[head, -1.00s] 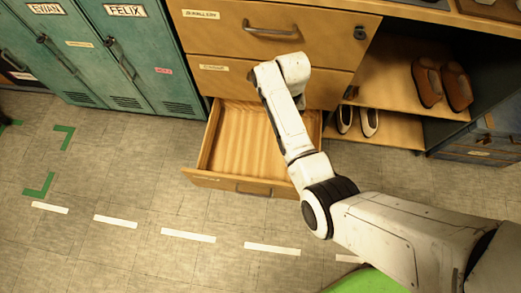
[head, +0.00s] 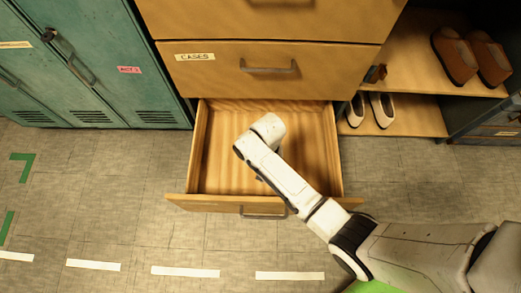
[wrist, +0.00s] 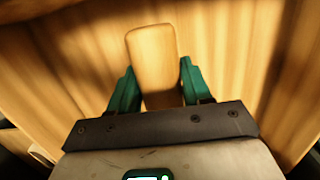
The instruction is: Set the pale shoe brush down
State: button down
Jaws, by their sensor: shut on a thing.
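The pale shoe brush (wrist: 153,55) shows in the wrist view as a light wooden block with rounded corners. My gripper (wrist: 154,88) has its two green fingers shut on the sides of the brush. Beyond the brush lies the bare wooden floor of the open drawer (head: 218,165). In the head view my wrist is over the drawer's inside, and my arm hides the gripper and the brush. I cannot tell whether the brush touches the drawer floor.
The drawer front (head: 205,203) stands out over the tiled floor. A closed drawer labelled CASES (head: 220,75) is directly above. At right, shelves hold white shoes (head: 382,109) and brown shoes (head: 455,57). Green lockers (head: 85,60) stand at left. The drawer looks otherwise empty.

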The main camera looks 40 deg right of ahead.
notch_tip(320, 180, down, 6)
jog(key=b, duration=0.3)
jog(key=shift+w+a+f+b, duration=0.1)
jog(key=shift+a+f+b, duration=0.1)
jog(key=shift+b, duration=0.1)
jog(key=shift+f+b, duration=1.2)
jog(key=shift+f, duration=0.95)
jog(key=shift+f, duration=0.2)
jog(key=shift+c, duration=2.4)
grip_release()
jog(key=r+p, duration=0.2)
jog(key=r, duration=0.2)
jog(key=r+p, duration=0.2)
jog(key=r, duration=0.2)
jog(key=w+d+r+p, duration=0.1)
jog(key=r+p, duration=0.1)
jog(key=r, duration=0.2)
jog(key=shift+r, duration=0.2)
jog(key=s+d+r+n+t, duration=0.1)
jog(key=s+d+r+n, duration=0.2)
jog(key=s+r, duration=0.4)
jog(key=s+d+r+n+t+h, duration=0.1)
jog(key=s+d+r+n, duration=0.2)
jog(key=s+r, duration=0.4)
jog(key=s+d, duration=0.1)
jog(key=s, duration=0.2)
jog(key=shift+s+r+n, duration=0.25)
jog(key=shift+r+n, duration=0.15)
